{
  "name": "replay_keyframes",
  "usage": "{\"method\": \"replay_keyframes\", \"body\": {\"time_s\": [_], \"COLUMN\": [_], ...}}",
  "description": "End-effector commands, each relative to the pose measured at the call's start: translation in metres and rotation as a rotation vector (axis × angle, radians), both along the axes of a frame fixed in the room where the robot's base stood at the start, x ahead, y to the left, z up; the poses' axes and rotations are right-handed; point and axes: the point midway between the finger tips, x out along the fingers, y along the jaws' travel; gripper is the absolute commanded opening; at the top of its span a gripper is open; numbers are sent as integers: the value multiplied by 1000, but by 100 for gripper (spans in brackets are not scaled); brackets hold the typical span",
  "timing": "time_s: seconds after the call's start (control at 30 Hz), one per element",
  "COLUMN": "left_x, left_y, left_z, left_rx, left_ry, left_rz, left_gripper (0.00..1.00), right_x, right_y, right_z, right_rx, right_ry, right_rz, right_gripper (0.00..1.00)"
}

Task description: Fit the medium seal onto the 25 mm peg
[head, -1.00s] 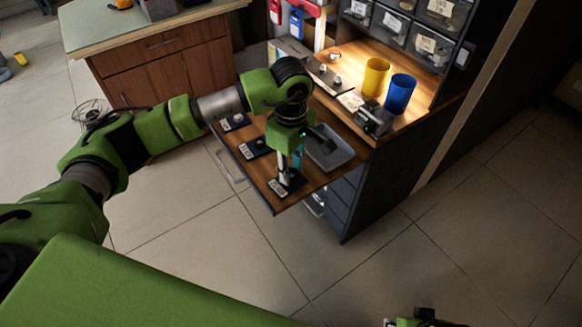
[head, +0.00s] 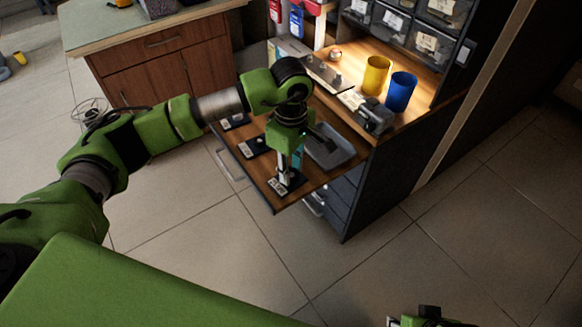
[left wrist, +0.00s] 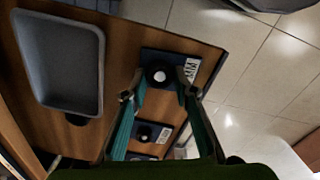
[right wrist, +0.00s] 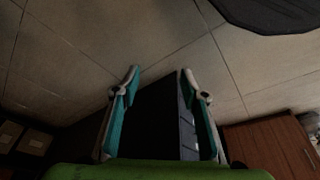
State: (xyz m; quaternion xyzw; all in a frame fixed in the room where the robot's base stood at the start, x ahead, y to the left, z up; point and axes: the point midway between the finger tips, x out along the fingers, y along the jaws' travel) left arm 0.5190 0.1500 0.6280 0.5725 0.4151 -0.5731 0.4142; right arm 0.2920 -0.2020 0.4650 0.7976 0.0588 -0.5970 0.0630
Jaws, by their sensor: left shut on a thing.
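My left gripper (head: 285,176) points down at the nearest of three dark peg bases on the wooden pull-out board. In the left wrist view its fingertips (left wrist: 159,95) stand on either side of a round white peg top (left wrist: 158,76) with a dark ring around it, on a labelled base (left wrist: 182,66). The gripper is shut on this dark ring, which looks like the seal. I cannot tell how far down the peg it sits, and the label is unreadable. My right gripper (right wrist: 161,71) is open and empty, away from the board; its top shows in the head view.
A second base (head: 254,147) and a third (head: 235,121) stand farther along the board (head: 262,185). An empty grey tray (head: 334,153) is beside my left gripper. A yellow cup (head: 375,76) and blue cup (head: 399,93) stand on the bench behind. Floor lies open in front.

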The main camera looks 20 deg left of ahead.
Motion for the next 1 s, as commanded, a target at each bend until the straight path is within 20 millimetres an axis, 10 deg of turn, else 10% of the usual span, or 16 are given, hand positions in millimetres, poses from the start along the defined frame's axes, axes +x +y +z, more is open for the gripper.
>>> {"method": "replay_keyframes", "body": {"time_s": [1.0], "left_x": [0], "left_y": [0], "left_z": [3], "left_rx": [0], "left_ry": [-1], "left_rz": [0], "left_gripper": [34], "right_x": [-1], "right_y": [-1], "right_z": [3], "right_rx": [-2], "right_ry": [-2], "right_rz": [1], "right_gripper": [40]}}
